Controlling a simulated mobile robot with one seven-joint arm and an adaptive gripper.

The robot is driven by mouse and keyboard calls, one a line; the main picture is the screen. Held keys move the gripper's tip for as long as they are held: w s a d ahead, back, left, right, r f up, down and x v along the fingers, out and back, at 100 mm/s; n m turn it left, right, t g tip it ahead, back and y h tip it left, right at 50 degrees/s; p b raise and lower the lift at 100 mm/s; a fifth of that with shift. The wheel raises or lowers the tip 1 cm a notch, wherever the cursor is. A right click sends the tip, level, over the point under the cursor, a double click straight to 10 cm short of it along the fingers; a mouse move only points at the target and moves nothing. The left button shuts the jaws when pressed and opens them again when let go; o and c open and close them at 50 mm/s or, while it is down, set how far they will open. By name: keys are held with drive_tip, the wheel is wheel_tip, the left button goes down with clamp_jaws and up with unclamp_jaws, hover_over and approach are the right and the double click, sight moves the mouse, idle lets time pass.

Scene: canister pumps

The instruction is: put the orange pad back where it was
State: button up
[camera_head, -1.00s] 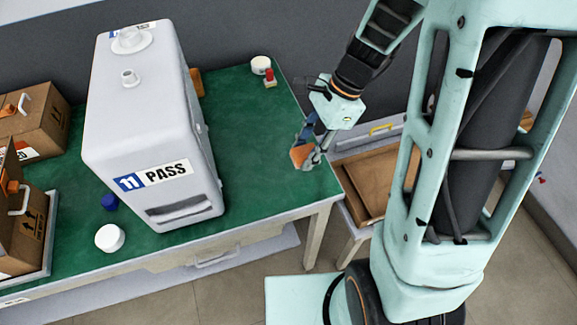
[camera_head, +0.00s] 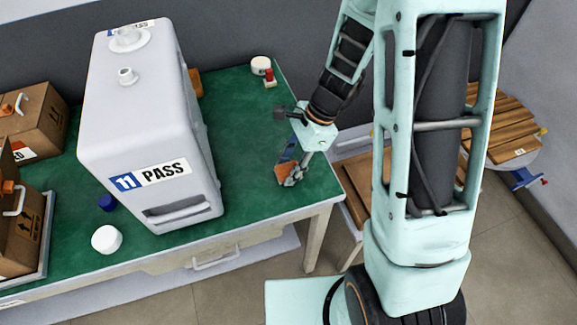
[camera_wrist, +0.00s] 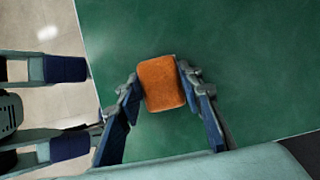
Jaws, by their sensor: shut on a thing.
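The orange pad (camera_wrist: 161,83) is a small block with rounded corners, held between the two fingers of my gripper (camera_wrist: 163,98) in the wrist view. My gripper is shut on it over the green table top (camera_wrist: 250,60). In the head view my gripper (camera_head: 287,178) is above the right end of the table (camera_head: 240,130), and only a sliver of the orange pad (camera_head: 280,175) shows beside the fingers. I cannot tell whether the pad touches the table.
A large white canister labelled PASS (camera_head: 150,120) stands left of my gripper. A white cap (camera_head: 107,239), a blue cap (camera_head: 107,203), a white jar (camera_head: 261,66) and a red-topped item (camera_head: 269,77) are on the table. Cardboard boxes (camera_head: 35,120) stand at left. The table around my gripper is clear.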

drive_tip(key=o, duration=1)
drive_tip(key=shift+f, duration=0.15)
drive_tip(key=p+v, duration=0.1)
drive_tip(key=v, duration=1.1)
drive_tip(key=shift+d+p, duration=0.1)
drive_tip(key=shift+p, duration=0.25)
drive_tip(key=shift+w, duration=0.1)
